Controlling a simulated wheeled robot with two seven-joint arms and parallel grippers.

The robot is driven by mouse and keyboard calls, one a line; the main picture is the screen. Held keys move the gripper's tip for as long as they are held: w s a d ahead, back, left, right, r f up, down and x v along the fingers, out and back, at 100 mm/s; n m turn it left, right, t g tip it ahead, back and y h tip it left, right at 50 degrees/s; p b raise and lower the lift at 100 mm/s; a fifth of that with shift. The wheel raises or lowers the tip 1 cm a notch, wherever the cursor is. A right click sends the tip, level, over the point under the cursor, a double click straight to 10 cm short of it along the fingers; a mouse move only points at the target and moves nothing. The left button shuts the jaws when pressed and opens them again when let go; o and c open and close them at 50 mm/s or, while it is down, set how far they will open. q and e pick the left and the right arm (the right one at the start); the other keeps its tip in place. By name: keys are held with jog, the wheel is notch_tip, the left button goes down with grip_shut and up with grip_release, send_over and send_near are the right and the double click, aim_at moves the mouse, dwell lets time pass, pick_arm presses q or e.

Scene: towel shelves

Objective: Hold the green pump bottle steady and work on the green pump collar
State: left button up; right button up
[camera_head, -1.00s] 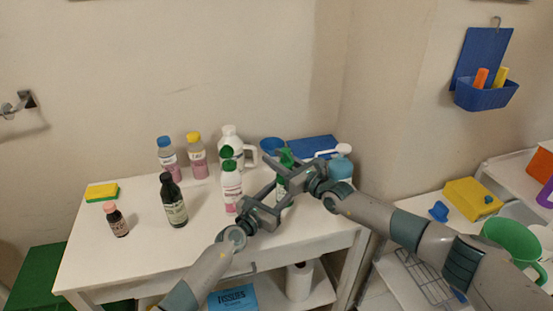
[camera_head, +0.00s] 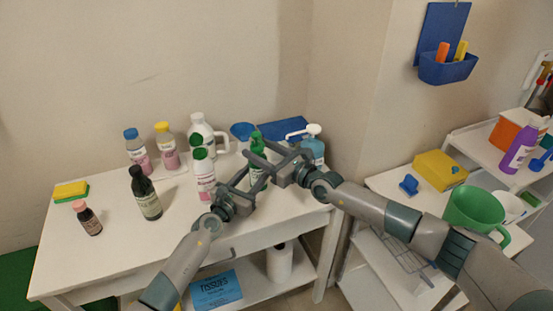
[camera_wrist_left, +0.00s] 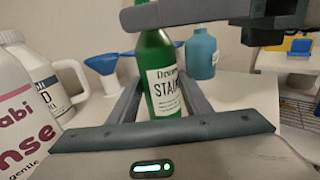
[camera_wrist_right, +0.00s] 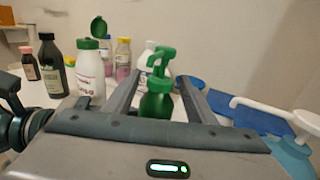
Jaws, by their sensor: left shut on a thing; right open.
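The green pump bottle (camera_head: 257,180) stands upright near the right end of the white table. My left gripper (camera_head: 250,184) is shut on its body, with a finger along each side of the white label in the left wrist view (camera_wrist_left: 163,90). My right gripper (camera_head: 260,153) is open at the top of the bottle. In the right wrist view the green pump collar (camera_wrist_right: 157,84) and pump head (camera_wrist_right: 160,60) lie between its spread fingers, with gaps on both sides. The right gripper's fingers partly hide the bottle's top in the head view.
A white bottle with a green cap (camera_head: 203,178) stands close left of my left gripper. A white jug (camera_head: 203,132), a blue funnel (camera_head: 241,131) and a teal pump bottle (camera_head: 314,146) stand behind and to the right. A dark bottle (camera_head: 145,196) is farther left.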

aim_at(262, 151)
jog(key=v, duration=0.6)
jog(key=shift+s+d, duration=0.25)
jog(key=shift+d, duration=0.05)
